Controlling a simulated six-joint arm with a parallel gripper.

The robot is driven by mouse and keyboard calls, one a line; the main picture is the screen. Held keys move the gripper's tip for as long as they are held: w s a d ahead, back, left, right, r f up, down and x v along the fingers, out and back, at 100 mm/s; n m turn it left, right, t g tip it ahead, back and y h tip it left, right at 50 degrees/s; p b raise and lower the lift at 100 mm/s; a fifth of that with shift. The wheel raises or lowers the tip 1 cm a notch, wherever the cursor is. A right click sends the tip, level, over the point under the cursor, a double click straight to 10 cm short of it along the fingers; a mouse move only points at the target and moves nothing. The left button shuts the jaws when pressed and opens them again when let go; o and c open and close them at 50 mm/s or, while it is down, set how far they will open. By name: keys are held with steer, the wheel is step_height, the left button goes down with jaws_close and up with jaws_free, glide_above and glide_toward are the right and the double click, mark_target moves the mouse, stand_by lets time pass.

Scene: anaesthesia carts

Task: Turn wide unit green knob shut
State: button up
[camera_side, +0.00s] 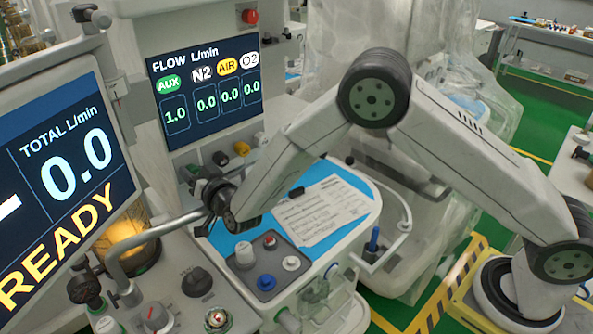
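The wide unit's flow screen (203,90) lists AUX, N2, AIR and O2. The green AUX column reads 1.0 and the others read 0.0. A row of knobs sits below it: a dark one (220,158), a yellow one (242,148) and a white one (260,138). The green knob cannot be made out clearly; the left end of the row, under the AUX column, is partly covered by my gripper (204,188). My gripper is close in front of that end. Its fingers are small and dark, so contact and opening cannot be told.
A second screen (65,180) at left reads TOTAL 0.0 and READY. A bent metal pipe (160,232) runs close below my gripper. A blue-covered worktop (350,180) holds a paper sheet (322,210) and a small knob panel (262,262) under my arm.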

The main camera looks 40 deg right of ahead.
steer(key=o, duration=0.3)
steer(key=shift+s, duration=0.1)
steer(key=shift+s, duration=3.85)
